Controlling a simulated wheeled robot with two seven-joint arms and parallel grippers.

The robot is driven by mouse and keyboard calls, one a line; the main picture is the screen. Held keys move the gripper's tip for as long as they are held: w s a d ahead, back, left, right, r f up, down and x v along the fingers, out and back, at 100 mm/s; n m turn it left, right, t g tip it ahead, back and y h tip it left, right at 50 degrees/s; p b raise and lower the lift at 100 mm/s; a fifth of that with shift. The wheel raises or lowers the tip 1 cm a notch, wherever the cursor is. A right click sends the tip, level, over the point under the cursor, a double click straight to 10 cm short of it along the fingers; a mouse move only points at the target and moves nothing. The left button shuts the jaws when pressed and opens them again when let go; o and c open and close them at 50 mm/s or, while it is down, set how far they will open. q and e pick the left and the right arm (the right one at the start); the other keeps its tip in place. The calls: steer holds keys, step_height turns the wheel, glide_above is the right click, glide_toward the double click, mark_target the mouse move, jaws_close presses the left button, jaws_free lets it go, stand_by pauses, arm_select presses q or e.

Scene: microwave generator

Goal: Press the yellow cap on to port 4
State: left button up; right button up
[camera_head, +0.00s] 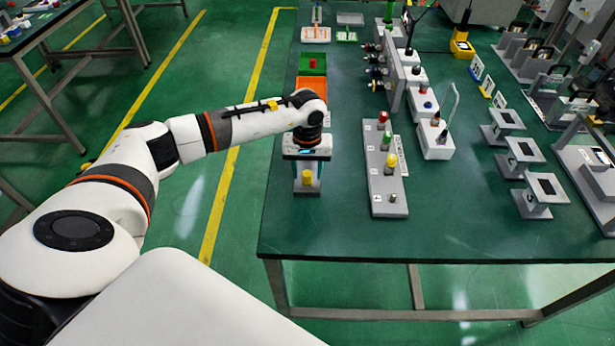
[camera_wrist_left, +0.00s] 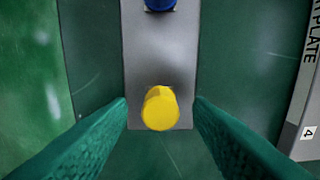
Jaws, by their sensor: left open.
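The yellow cap (camera_head: 307,177) stands at the near end of a narrow grey rack (camera_wrist_left: 160,60), left of the port plate. It also shows in the left wrist view (camera_wrist_left: 160,108). My left gripper (camera_head: 307,168) is above the rack. In the wrist view its teal fingers lie either side of the cap with gaps, open and empty. The grey port plate (camera_head: 377,188) carries a red piece (camera_head: 383,117), a green piece (camera_head: 387,138) and another yellow piece (camera_head: 391,160). Port 4 (camera_head: 393,197), at the near end, is a bare metal stub. My right gripper is out of view.
A blue cap (camera_wrist_left: 160,4) sits further along the rack. Green and orange trays (camera_head: 312,88) lie behind my gripper. A white box with a wire loop (camera_head: 436,140) and grey stands (camera_head: 540,192) stand to the right. The table's near area is clear.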

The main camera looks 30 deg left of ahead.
mark_target(307, 173)
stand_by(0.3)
arm_select(q)
jaws_close()
stand_by(0.3)
steer(key=shift+r, duration=0.15)
steer(key=shift+r+p, duration=1.45)
steer(key=shift+r, duration=1.45)
